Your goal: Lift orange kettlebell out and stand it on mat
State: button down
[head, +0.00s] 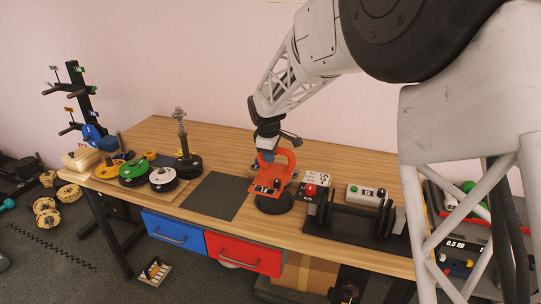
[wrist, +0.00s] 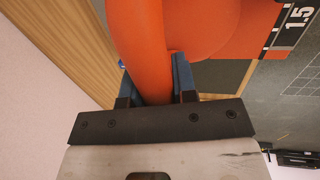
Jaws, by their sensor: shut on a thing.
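The orange kettlebell (head: 285,165) is right of the middle of the table in the head view, over a black round disc (head: 274,205). I cannot tell whether it touches the disc. My gripper (head: 268,150) is shut on its handle from above. In the wrist view the orange handle (wrist: 140,40) runs between the blue fingers of my gripper (wrist: 151,65), with the kettlebell body and a "1.5" label beyond. A dark flat mat (head: 213,197) lies bare on the table, left of the kettlebell. The kettlebell's far side is hidden.
Left of the mat, a wooden board carries yellow, green and white-centred plates (head: 163,179) and a dark upright post (head: 181,130). On the right are a black dumbbell rack (head: 355,221), a box with a red button (head: 310,190) and a grey box with a green button (head: 366,194).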

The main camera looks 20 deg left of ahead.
jog(key=shift+r, duration=0.85)
jog(key=shift+a, duration=0.1)
dwell(0.5)
jog(key=a+f, duration=0.3)
jog(key=a, duration=1.8)
jog(key=shift+w+f, duration=0.15)
jog(key=shift+w, duration=0.05)
jog(key=shift+d+f, duration=0.1)
jog(key=shift+f, duration=0.1)
jog(key=shift+f, duration=2.1)
jog(key=shift+f, duration=0.7)
dwell(0.4)
jog(key=c, duration=0.8)
grip_release()
jog(key=shift+f, duration=0.15)
